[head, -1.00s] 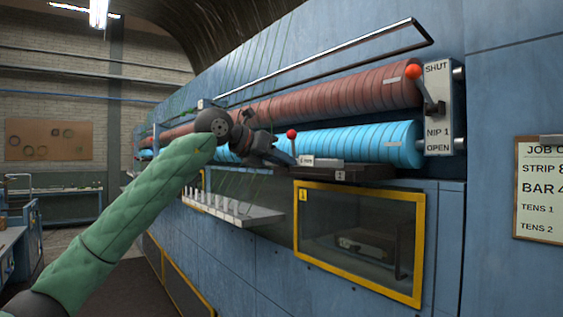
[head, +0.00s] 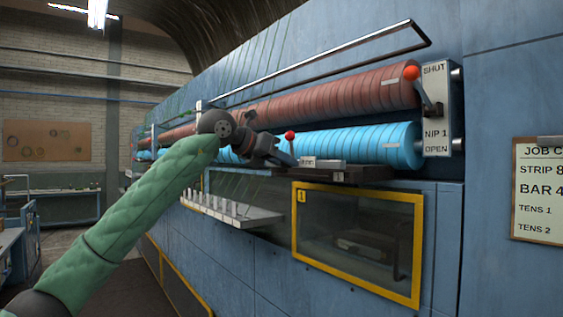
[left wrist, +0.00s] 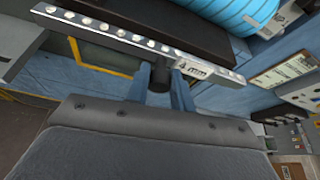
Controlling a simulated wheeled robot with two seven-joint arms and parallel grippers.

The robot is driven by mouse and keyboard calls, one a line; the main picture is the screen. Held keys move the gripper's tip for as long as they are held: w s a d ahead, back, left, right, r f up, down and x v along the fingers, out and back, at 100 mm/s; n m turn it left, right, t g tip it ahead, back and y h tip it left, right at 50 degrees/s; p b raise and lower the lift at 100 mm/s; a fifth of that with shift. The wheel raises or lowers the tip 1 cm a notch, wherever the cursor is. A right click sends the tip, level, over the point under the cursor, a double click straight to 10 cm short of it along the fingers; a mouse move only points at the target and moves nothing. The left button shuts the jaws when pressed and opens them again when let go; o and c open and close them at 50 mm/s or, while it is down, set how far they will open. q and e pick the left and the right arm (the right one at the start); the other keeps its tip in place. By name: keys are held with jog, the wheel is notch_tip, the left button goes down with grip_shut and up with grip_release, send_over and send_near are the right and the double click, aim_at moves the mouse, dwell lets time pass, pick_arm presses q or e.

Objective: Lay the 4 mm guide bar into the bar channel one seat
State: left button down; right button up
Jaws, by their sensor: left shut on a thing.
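My left gripper (head: 284,160) is at the front of the machine, just below the blue roller. In the left wrist view its two blue fingers (left wrist: 160,95) are shut on the dark grip under the guide bar. The guide bar (left wrist: 125,36) is a pale metal strip with a row of round studs or holes and a "4 mm" label. In the head view only its labelled end (head: 325,164) shows clearly, close over the dark ledge marked 1 (head: 362,174). I cannot tell whether bar and ledge touch. My right gripper is not in view.
A red-brown roller (head: 340,92) lies above the blue roller (head: 370,146). A red-knobbed lever (head: 291,136) stands close behind the gripper. A pegged shelf (head: 255,216) and a yellow-framed window (head: 355,287) are below.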

pick_arm(q)
jog(key=shift+w+d, duration=0.2)
jog(key=shift+d, duration=0.1)
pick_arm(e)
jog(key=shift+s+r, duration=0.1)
pick_arm(q)
jog(key=shift+w+d, duration=0.2)
jog(key=shift+d, duration=0.1)
jog(key=shift+d+r, duration=0.1)
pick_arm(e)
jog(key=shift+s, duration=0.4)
pick_arm(q)
jog(key=shift+w+d, duration=0.45)
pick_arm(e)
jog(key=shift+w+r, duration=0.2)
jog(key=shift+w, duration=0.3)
pick_arm(q)
jog(key=shift+w+d+p, duration=0.1)
jog(key=shift+d+p, duration=0.05)
jog(key=shift+p, duration=0.15)
jog(key=shift+w+d, duration=0.15)
jog(key=shift+d, duration=0.05)
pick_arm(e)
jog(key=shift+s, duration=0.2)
pick_arm(q)
jog(key=shift+d, duration=0.1)
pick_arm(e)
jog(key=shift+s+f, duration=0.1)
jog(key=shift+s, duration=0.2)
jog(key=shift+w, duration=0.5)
